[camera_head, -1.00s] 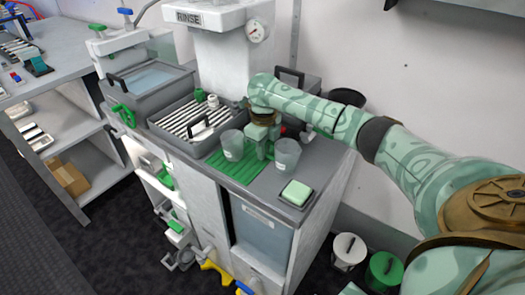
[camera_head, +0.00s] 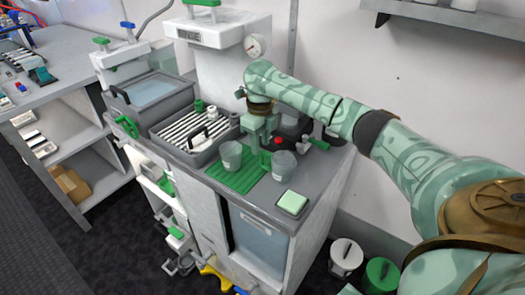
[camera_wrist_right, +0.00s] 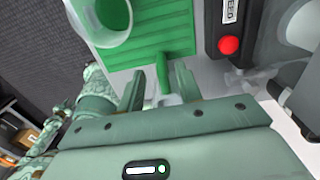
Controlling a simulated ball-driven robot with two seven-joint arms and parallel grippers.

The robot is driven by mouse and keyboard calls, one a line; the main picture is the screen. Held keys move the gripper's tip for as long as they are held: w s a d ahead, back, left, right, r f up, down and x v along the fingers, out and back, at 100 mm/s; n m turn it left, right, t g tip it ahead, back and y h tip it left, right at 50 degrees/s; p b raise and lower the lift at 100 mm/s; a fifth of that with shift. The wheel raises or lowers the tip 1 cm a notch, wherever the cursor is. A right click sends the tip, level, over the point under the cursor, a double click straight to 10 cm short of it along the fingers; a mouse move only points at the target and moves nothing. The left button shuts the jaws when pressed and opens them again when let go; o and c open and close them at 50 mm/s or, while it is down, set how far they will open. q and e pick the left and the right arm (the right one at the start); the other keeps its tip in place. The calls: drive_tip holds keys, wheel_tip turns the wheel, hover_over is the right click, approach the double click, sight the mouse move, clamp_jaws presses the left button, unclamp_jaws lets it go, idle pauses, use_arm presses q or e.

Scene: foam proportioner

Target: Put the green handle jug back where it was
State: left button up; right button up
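Two clear jugs stand upright at the green ribbed mat (camera_head: 238,181): the left jug (camera_head: 231,157) near its left edge, the right jug (camera_head: 284,166) near its right edge. I cannot tell from the head view which has the green handle. My right gripper (camera_head: 258,146) is above the counter between and behind the jugs. In the right wrist view, its fingers (camera_wrist_right: 162,85) are apart. A green bar (camera_wrist_right: 163,76) shows between them, with no clear contact; it may be a handle. One jug (camera_wrist_right: 108,20) is at that view's upper left. My left gripper is out of view.
A black device with a red button (camera_wrist_right: 229,46) stands close to the right gripper. A green sponge (camera_head: 292,202) lies at the counter's front right. A grey ribbed sink tray (camera_head: 190,135) is left of the mat; a rinse column (camera_head: 219,70) rises behind.

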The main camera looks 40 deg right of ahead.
wheel_tip(320, 180, up, 5)
drive_tip(key=shift+f+p, duration=0.1)
drive_tip(key=shift+p, duration=0.65)
